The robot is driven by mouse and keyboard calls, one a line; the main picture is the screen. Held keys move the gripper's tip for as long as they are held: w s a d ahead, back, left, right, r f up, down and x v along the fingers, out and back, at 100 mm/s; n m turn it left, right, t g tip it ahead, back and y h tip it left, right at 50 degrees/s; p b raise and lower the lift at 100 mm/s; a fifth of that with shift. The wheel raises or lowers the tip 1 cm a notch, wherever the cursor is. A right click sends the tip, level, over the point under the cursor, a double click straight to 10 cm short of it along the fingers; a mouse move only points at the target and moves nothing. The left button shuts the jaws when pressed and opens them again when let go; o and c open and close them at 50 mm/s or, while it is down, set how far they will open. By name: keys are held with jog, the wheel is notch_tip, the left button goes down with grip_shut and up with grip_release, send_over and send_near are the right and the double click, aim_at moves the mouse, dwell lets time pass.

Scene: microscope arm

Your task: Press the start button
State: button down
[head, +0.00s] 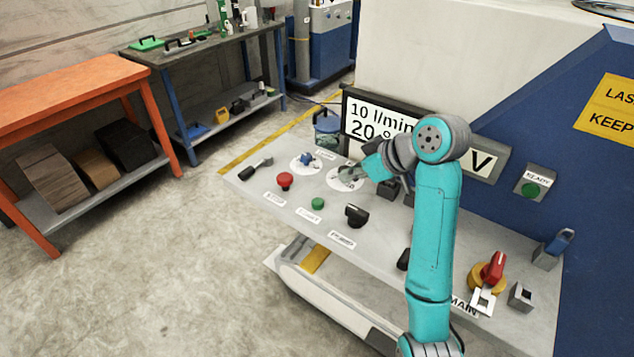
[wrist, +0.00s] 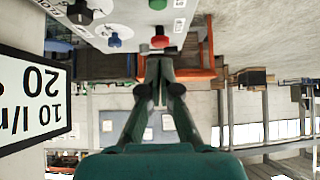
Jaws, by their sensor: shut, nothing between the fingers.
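The green button (head: 318,203) sits on the sloping grey control panel (head: 250,187), with a small white label in front of it that looks like START. In the wrist view the green button (wrist: 157,4) shows at the top edge, partly cut off. My gripper (head: 350,174) is shut and empty over the back part of the panel, behind and to the right of the green button. In the wrist view its closed fingertips (wrist: 160,62) point towards the panel's far-left end. The gap between fingertips and panel is hard to judge.
A red mushroom button (head: 285,180) stands left of the green one, a black knob (head: 356,215) to its right. A blue knob (head: 306,158) and black lever (head: 256,168) lie behind. A display (head: 368,122) rises behind the panel. A green READY lamp (head: 532,190) is far right.

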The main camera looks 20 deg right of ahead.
jog(key=shift+w, duration=0.1)
jog(key=shift+w, duration=0.1)
send_over(314, 199)
jog(key=s+d, duration=0.2)
jog(key=f, duration=0.6)
jog(key=shift+s+a+f, duration=0.15)
jog(key=shift+s+f, duration=0.05)
jog(key=shift+f, duration=0.1)
notch_tip(314, 199, down, 3)
jog(key=shift+w+f, duration=0.15)
jog(key=shift+f, duration=0.55)
